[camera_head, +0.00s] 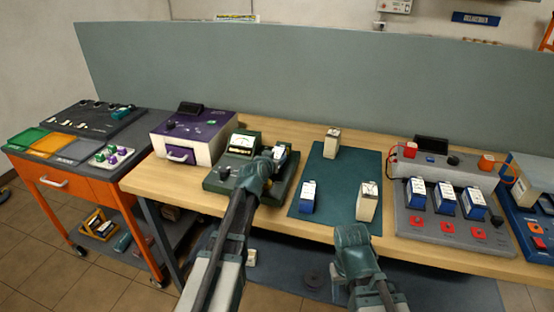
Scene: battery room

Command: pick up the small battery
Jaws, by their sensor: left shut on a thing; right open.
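My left gripper (268,164) is shut at the dark green meter box (221,183). A small blue-and-white battery (281,154) shows just at its fingertips, partly hidden by the gripper. I cannot tell whether this battery touches the box. Another blue-and-white battery (308,198) stands upright on the dark green mat (328,178). Two cream batteries stand on the same mat, one at the back (332,143) and one at the front right (367,204). My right gripper (352,238) is open and empty in front of the table's front edge.
A purple-and-white box (190,150) stands left of the meter box. A grey charger (440,228) with several blue-and-white batteries is on the right, beside a blue unit (535,230). An orange cart (65,182) stands at the left. A grey partition (300,80) rises behind the table.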

